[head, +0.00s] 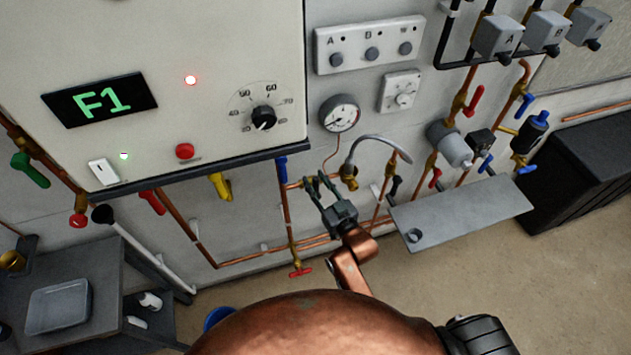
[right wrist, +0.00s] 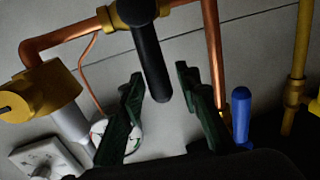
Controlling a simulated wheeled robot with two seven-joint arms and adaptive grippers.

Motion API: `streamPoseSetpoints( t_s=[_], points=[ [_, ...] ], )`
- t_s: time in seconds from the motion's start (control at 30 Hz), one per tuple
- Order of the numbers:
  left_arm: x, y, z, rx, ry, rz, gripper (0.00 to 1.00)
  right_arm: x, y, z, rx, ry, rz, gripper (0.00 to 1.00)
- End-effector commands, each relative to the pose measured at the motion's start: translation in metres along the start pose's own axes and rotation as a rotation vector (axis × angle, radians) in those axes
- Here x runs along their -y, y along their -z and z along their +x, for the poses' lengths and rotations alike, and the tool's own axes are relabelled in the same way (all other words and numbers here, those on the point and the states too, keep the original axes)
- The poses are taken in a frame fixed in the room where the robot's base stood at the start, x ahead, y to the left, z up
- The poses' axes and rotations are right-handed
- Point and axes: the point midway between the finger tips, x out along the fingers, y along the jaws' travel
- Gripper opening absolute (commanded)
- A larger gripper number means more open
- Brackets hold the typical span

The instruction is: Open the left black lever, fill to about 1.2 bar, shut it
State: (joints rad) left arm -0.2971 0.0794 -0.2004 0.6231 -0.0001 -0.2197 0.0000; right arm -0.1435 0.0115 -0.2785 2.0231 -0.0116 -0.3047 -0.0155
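The left black lever (right wrist: 150,50) sticks out from a brass valve (right wrist: 135,10) on a copper pipe in the right wrist view. My right gripper (right wrist: 160,85) is open, with one dark green finger on each side of the lever's end. Gaps show beside the lever, so it does not look gripped. In the head view my right gripper (head: 325,188) is at the pipes below the pressure gauge (head: 340,114), and I cannot make out the lever there. The gauge reading is too small to tell. Another black lever (head: 395,187) is to the right. My left gripper is not in view.
A blue lever (right wrist: 240,115) is close beside the right finger. A braided hose (head: 378,140) arches right of the gripper, by a brass fitting (head: 350,178). A grey shelf (head: 460,213) juts out at right. The control cabinet (head: 230,50) overhangs at upper left.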

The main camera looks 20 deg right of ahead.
Motion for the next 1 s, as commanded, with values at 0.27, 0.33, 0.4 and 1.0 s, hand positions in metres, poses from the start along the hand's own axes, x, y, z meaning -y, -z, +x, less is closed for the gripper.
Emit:
streamPoseSetpoints(
  t_s=[0.27, 0.33, 0.4, 1.0],
  points=[
    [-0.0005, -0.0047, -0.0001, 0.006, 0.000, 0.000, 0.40, -0.0001, 0.0000, -0.0002, 0.000, 0.000, 0.000, 0.10],
    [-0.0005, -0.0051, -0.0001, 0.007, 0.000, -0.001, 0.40, -0.0001, 0.0000, -0.0003, 0.000, 0.000, 0.000, 0.05],
    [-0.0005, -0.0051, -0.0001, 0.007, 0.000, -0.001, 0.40, -0.0001, 0.0000, -0.0003, 0.000, 0.000, 0.000, 0.00],
    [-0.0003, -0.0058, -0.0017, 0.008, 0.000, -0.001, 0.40, 0.0042, 0.0002, 0.0019, 0.003, 0.006, -0.011, 0.00]
  ],
)
